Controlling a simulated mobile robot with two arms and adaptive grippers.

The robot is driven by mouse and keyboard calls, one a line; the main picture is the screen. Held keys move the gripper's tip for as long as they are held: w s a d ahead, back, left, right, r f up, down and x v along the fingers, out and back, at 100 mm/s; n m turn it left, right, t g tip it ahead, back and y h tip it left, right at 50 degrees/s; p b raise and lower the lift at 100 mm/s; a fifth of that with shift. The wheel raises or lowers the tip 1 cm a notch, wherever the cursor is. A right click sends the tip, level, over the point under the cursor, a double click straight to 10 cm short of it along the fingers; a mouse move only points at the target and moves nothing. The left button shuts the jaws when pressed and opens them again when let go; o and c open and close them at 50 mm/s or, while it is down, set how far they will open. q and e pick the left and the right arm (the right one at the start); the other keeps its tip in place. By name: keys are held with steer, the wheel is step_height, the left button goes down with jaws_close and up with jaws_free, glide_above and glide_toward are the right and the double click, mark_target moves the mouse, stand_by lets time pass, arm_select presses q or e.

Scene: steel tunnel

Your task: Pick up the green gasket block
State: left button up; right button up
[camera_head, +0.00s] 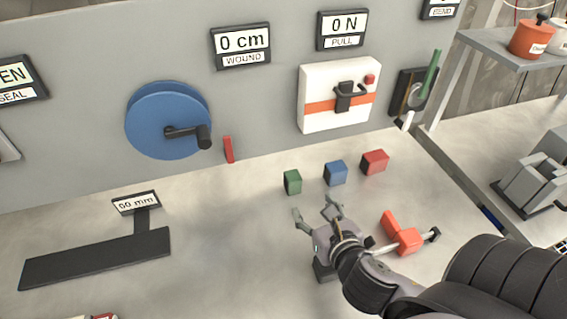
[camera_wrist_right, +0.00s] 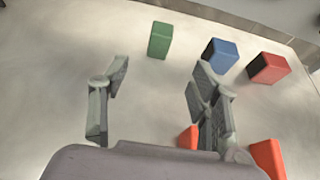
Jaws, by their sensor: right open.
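The green gasket block (camera_head: 292,182) stands on the pale bench top, left of a blue block (camera_head: 335,173) and a red block (camera_head: 374,162). My right gripper (camera_head: 316,210) is open and empty, a short way in front of the green block and apart from it. In the right wrist view the green block (camera_wrist_right: 160,40) lies beyond the fingertips, roughly in line with the gap between the open fingers (camera_wrist_right: 158,75). The blue block (camera_wrist_right: 220,55) is just beyond the right finger, and the red block (camera_wrist_right: 268,68) is farther right. My left gripper is not in view.
An orange-red tool (camera_head: 402,234) with a metal rod lies right of my right gripper. A grey upright panel behind the blocks carries a blue reel (camera_head: 168,122) and a white box (camera_head: 339,95). A black 60 mm gauge (camera_head: 98,258) lies at left.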

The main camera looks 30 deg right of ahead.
glide_toward(296, 182)
steer(key=shift+w+f, duration=0.15)
steer(key=shift+w, duration=0.35)
steer(key=x, duration=0.4)
steer(key=shift+a, duration=0.1)
steer(key=shift+x, duration=1.1)
steer(key=shift+w+f, duration=0.1)
steer(key=shift+w, duration=0.15)
steer(key=x, duration=0.4)
steer(key=shift+w+d+f+p, duration=0.2)
steer(key=shift+w+d+p, duration=0.1)
steer(key=shift+p, duration=0.1)
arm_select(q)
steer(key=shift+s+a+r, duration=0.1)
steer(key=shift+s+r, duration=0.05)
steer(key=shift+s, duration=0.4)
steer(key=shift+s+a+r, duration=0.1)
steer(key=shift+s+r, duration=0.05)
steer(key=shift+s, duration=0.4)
arm_select(e)
steer(key=shift+c, duration=0.4)
